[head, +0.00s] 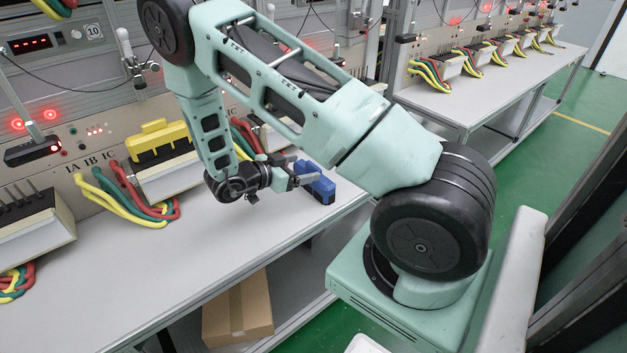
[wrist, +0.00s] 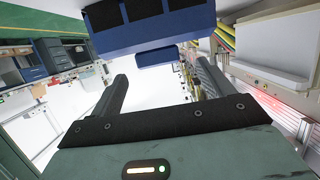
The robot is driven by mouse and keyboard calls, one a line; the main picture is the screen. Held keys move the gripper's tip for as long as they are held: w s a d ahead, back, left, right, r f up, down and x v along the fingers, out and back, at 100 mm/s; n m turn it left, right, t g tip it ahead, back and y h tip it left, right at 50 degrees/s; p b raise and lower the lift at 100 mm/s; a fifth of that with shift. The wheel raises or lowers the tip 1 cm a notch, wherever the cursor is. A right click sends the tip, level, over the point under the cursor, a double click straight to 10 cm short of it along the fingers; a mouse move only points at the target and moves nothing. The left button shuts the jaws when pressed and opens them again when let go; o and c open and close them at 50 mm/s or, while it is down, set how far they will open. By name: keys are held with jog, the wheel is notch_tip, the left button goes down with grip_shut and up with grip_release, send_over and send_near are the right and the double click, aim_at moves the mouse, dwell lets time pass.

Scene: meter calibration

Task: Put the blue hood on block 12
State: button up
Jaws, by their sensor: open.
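The blue hood (head: 320,188) is near the table's front edge, just right of my gripper in the head view. My gripper (head: 303,174) points toward it with its fingers apart. In the wrist view the blue hood (wrist: 150,38) fills the top middle, just beyond the fingertips of my gripper (wrist: 162,72). The space between the fingers is empty. I cannot tell if a finger touches the hood. A number 12 is not readable, so I cannot tell which block is block 12. My arm hides part of the row of blocks.
A yellow hood (head: 158,141) sits on a block with coloured cables. A bare dark-topped block (head: 32,228) stands at the left. A plate marked 10 (head: 93,31) is on the rack. A cardboard box (head: 238,308) is below the table (head: 120,290), whose front strip is clear.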

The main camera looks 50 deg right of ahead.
aim_at(312, 166)
jog(key=x, duration=0.5)
jog(key=shift+s+f, duration=0.1)
jog(key=c, duration=1.4)
